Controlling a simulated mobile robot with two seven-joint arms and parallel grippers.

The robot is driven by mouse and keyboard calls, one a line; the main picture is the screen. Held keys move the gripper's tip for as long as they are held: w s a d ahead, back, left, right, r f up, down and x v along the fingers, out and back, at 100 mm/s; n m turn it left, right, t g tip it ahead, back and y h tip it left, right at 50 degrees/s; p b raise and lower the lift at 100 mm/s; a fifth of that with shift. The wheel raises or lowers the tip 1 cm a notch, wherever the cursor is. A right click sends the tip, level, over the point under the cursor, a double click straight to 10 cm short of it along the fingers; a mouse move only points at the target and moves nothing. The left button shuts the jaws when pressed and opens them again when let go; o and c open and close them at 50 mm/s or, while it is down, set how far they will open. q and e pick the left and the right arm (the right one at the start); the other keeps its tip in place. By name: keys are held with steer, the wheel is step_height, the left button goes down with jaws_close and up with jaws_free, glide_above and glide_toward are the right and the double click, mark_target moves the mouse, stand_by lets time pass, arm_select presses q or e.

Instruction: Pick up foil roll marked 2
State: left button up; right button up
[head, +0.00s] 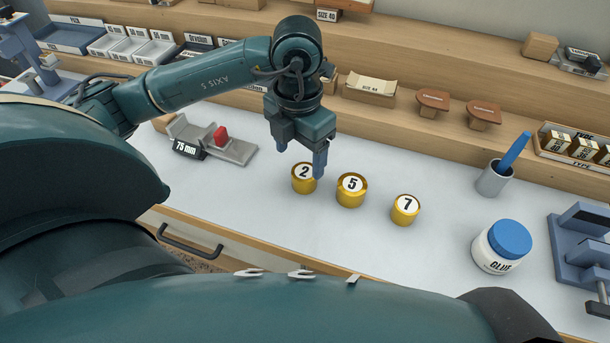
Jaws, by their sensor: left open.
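Three gold foil rolls with white number tops stand upright on the light worktop. The foil roll marked 2 (302,184) is the leftmost. The foil roll marked 5 (351,190) is just right of it, and the foil roll marked 7 (405,210) stands further right. My left gripper (301,162) is open and points down at the roll marked 2. One blue finger shows at the right side of this roll, in front of the gap toward roll 5. Whether the fingers touch the roll I cannot tell. My right gripper is not in view.
A grey holder labelled 75 mm (215,140) with a red block is left of the rolls. A glue jar (500,246), a grey cup with a blue stick (494,180) and a blue clamp (584,245) stand right. Wooden shelves run behind. Worktop in front of the rolls is clear.

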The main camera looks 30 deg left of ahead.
mark_target(304, 172)
arm_select(q)
steer(key=f, duration=0.6)
steer(key=shift+w+d+f+p, duration=0.2)
steer(key=shift+w+d+p, duration=0.1)
steer(key=c, duration=1.1)
